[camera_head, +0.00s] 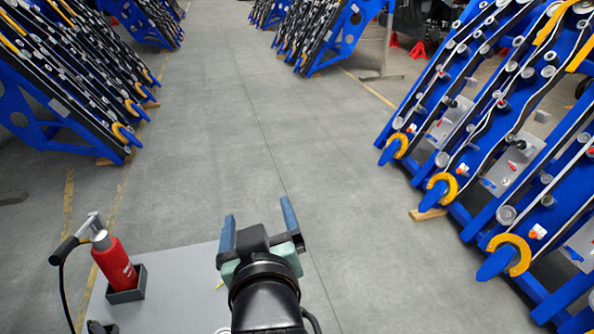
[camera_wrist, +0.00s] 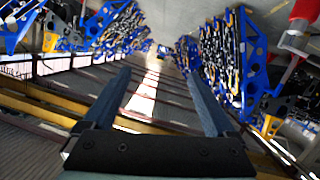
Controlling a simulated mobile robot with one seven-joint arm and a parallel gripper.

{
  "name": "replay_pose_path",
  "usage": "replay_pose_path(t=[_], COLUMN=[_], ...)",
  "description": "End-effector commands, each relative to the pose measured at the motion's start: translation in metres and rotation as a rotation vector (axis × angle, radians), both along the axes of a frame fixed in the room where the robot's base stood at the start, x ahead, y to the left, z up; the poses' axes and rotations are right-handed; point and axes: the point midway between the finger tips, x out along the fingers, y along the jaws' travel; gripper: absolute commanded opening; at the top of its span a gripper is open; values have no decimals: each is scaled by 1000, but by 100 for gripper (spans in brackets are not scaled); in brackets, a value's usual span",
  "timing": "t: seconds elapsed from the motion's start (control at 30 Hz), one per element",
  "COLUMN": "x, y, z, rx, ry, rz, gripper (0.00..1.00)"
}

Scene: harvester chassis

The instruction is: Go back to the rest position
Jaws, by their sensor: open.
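My gripper (camera_head: 257,222) is open and empty in the head view, with its two blue-grey fingers spread apart and pointing away from me. It is over the right edge of a grey platform, with bare floor beyond the fingertips. In the wrist view my gripper (camera_wrist: 160,95) shows both fingers apart with nothing between them. A red bottle (camera_head: 114,262) with a black-handled top stands in a dark square holder (camera_head: 126,285) to the left of my gripper, apart from it.
Blue harvester chassis frames with yellow hooks (camera_head: 460,170) lean in a row at the right. More blue frames (camera_head: 70,80) stand at the left and at the back (camera_head: 318,38). The grey floor (camera_head: 235,130) between them is clear. A black hose hangs by the bottle.

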Motion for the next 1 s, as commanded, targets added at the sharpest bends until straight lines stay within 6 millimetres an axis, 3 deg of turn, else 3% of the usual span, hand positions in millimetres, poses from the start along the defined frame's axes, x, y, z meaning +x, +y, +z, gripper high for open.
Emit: replay_pose_path(t=[0.03,0.2,0.3,0.43,0.5,0.63,1.0], x=[4,-11,-36,-73,-90,-109,-112], y=[-7,-27,-38,-48,-51,-55,-55], z=[43,171,239,303,325,346,349], rx=[34,153,218,283,307,329,333], ry=[-110,-457,-656,-862,-942,-1024,-1035], rz=[-27,-84,-95,-95,-89,-82,-81], gripper=[91,91,91,91,91,91,91])
